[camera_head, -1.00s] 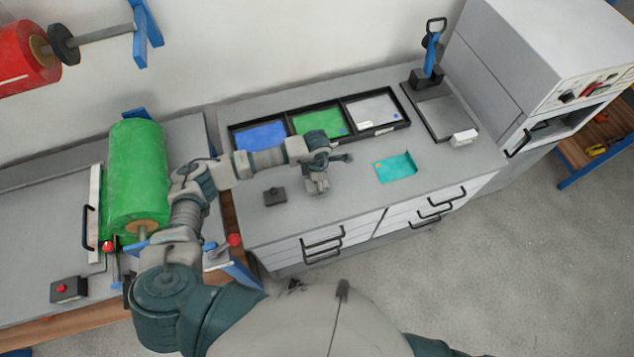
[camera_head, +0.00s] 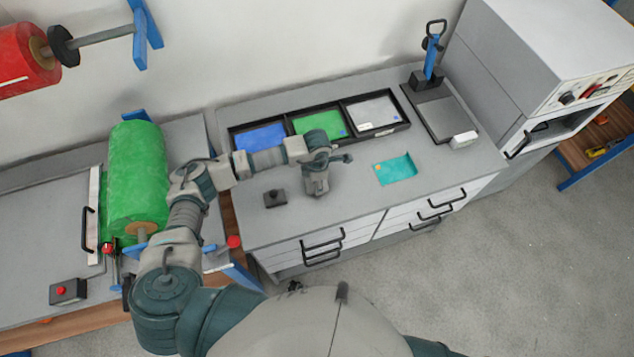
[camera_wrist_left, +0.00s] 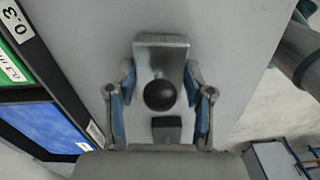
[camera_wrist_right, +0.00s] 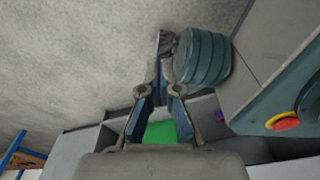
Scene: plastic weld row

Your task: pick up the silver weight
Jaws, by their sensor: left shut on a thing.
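The silver weight (camera_wrist_left: 160,50) is a grey metal block with a round black knob (camera_wrist_left: 160,95), seen between the fingers in the left wrist view. My left gripper (camera_wrist_left: 160,85) is shut on it, one blue-padded finger on each side. In the head view, my left gripper (camera_head: 317,178) points down over the grey bench and largely hides the weight. Whether the weight is clear of the bench cannot be told. My right gripper (camera_wrist_right: 161,70) has its fingertips together and shows nothing between them; it is outside the head view.
A small dark block (camera_head: 275,198) is left of the left gripper. A black tray (camera_head: 290,122) with blue, green and grey sheets lies behind. A teal sheet (camera_head: 396,169) lies to the right, near a black-based press (camera_head: 430,78).

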